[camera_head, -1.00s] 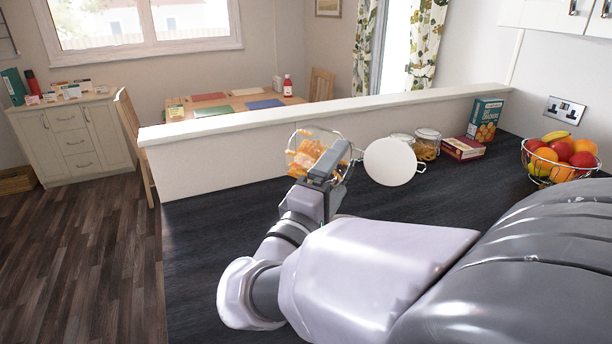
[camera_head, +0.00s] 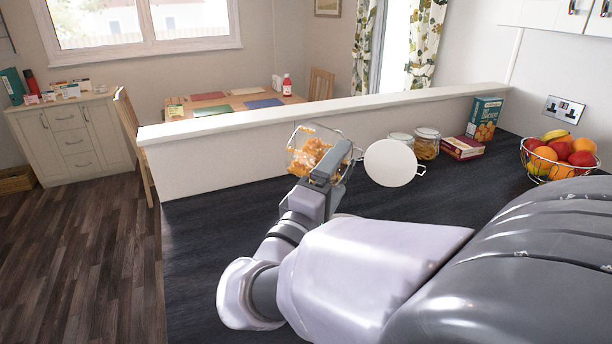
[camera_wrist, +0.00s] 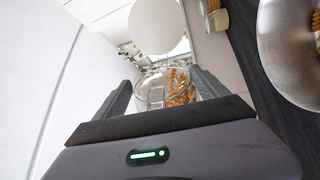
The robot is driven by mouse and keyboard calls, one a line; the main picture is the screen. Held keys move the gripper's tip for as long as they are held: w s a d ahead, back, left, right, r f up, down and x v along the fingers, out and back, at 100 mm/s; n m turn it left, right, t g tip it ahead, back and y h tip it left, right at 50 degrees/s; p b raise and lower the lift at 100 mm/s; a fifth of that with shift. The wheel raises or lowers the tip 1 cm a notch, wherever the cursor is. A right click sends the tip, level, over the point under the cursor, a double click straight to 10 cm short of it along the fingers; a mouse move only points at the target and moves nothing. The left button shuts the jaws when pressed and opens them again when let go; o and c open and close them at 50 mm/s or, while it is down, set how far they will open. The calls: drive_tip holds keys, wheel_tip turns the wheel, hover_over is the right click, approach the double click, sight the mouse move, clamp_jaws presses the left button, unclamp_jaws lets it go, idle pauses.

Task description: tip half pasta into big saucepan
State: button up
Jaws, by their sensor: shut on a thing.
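A clear glass jar (camera_head: 300,160) of orange-brown pasta is held above the dark worktop in the head view. Its round white lid (camera_head: 390,163) hangs open on the jar's right side. My gripper (camera_head: 335,172) is shut on the jar. In the wrist view the jar (camera_wrist: 152,88) lies between my two fingers, with pasta inside and the lid (camera_wrist: 157,25) above it in the picture. A shiny metal pan (camera_wrist: 282,50), apparently the big saucepan, is at the right edge, partly out of frame, with a little pasta showing in it. My arm probably hides it in the head view.
Two storage jars (camera_head: 427,143), a dark red box (camera_head: 461,148) and a teal box (camera_head: 485,118) stand along the low white partition (camera_head: 225,158). A wire fruit bowl (camera_head: 558,158) is at the right. The worktop (camera_head: 195,240) left of my arm is clear.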

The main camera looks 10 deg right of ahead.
drive_tip(key=shift+s+d+f+m+g+h, duration=0.1)
drive_tip(key=shift+s+d+m+g+h, duration=0.2)
drive_tip(key=shift+m, duration=0.85)
drive_tip(key=shift+s+d+f+m+t+h, duration=0.15)
drive_tip(key=shift+m+h, duration=0.3)
drive_tip(key=shift+m, duration=0.65)
drive_tip(key=shift+s+d+f+m+g+h, duration=0.15)
drive_tip(key=shift+d+m+g+h, duration=0.15)
drive_tip(key=shift+m, duration=0.85)
idle(3.7)
